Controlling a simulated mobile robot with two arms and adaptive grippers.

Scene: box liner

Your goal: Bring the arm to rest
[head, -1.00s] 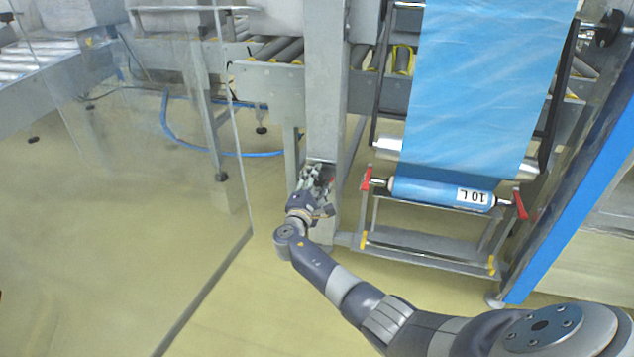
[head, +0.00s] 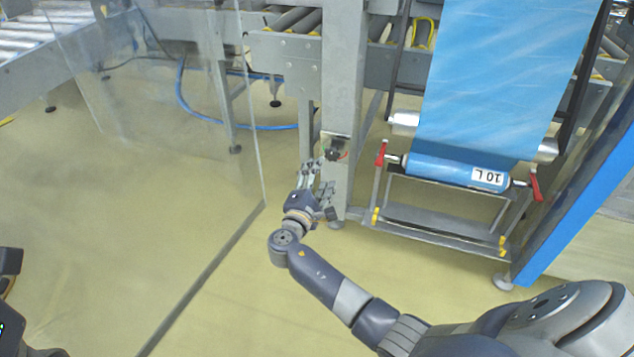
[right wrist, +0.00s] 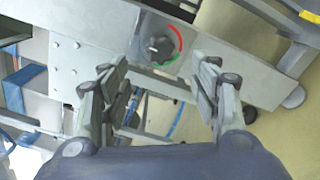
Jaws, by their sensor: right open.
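My right gripper (head: 318,178) is open and empty, in front of the lower part of a grey metal post (head: 343,90). In the right wrist view its two fingers (right wrist: 160,82) stand wide apart. A dark rotary knob (right wrist: 155,48) with a red and green arc lies beyond the fingertips, apart from them. The knob also shows on the post in the head view (head: 333,153), just above the gripper. My right arm reaches in from the lower right. Dark parts of mine show at the lower left edge, but no left gripper can be made out.
A blue film web (head: 505,80) runs down to a roll (head: 455,172) with red levers, right of the post. A clear panel (head: 170,110) stands at left. A roller conveyor (head: 285,45) is behind. A blue upright (head: 575,215) stands at right. The floor below is free.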

